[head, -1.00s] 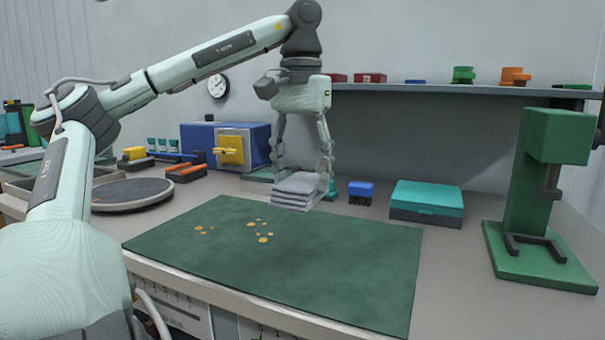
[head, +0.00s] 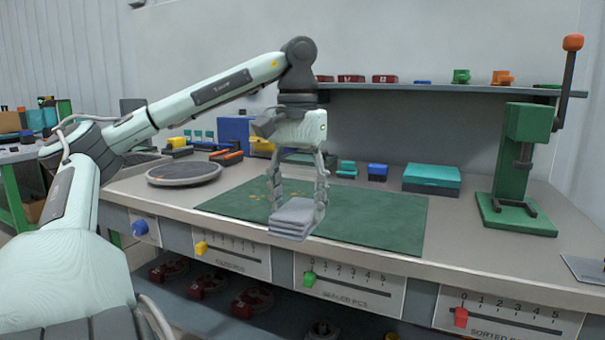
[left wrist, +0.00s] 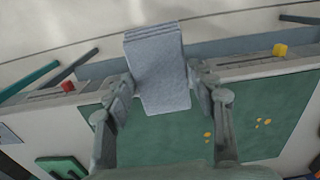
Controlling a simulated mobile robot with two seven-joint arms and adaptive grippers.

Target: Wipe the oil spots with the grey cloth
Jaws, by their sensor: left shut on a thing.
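The folded grey cloth (head: 293,218) is held between the fingers of my left gripper (head: 298,203), over the front part of the green mat (head: 375,218) and its near edge. It appears to hang above the surface; the exact gap is hard to tell. In the left wrist view the cloth (left wrist: 160,75) sits between both fingers. My right gripper is not in view.
A round grey turntable (head: 185,172) stands left of the mat. A teal box (head: 432,178), a blue brush-like block (head: 377,171) and a green press (head: 520,165) stand behind and right. Slider panels (head: 348,285) line the bench front. The mat's right part is clear.

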